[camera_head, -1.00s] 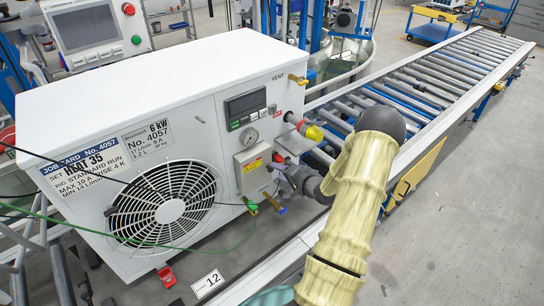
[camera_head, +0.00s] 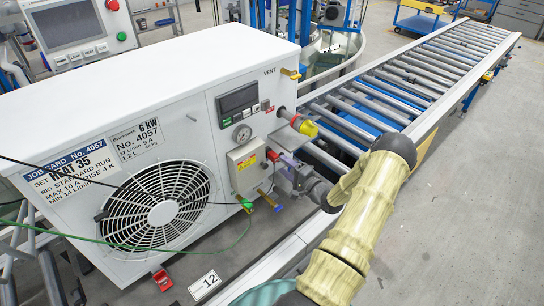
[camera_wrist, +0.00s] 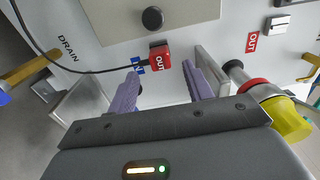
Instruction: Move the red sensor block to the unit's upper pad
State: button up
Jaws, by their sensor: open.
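The red sensor block (camera_wrist: 160,57) sits against the white unit (camera_head: 130,90), beside a grey panel with a black knob. A black cable (camera_wrist: 105,72) runs to it from the left. In the wrist view my gripper (camera_wrist: 162,82) is open, with its two purple fingers apart and the block just ahead, between the fingertip lines. I see no finger contact. In the head view my gripper (camera_head: 287,172) is at the unit's right face, and a small red patch beside it (camera_head: 272,155) appears to be the block. A grey plate (camera_wrist: 212,70) stands right of the fingers; another (camera_wrist: 85,105) is at left.
A yellow-and-red pipe fitting (camera_wrist: 286,114) sticks out close to the right finger. It also shows in the head view (camera_head: 305,126). A yellow-handled valve (camera_wrist: 28,68) is near the DRAIN label. A roller conveyor (camera_head: 400,85) runs behind my arm.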

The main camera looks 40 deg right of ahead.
aim_at(277, 159)
jog(key=w, duration=0.2)
jog(key=w+b, duration=0.1)
jog(key=w, duration=0.4)
jog(key=shift+w+a+b, duration=0.1)
jog(key=shift+a+b, duration=0.15)
jog(key=shift+b, duration=0.1)
dwell(1.0)
grip_shut()
jog(key=shift+s, duration=0.2)
jog(key=shift+s+d+p, duration=0.15)
jog(key=shift+s+p, duration=0.05)
jog(key=shift+s, duration=1.25)
jog(key=shift+s+d+p, duration=0.1)
jog(key=shift+s+p, duration=0.05)
jog(key=shift+s, duration=1.3)
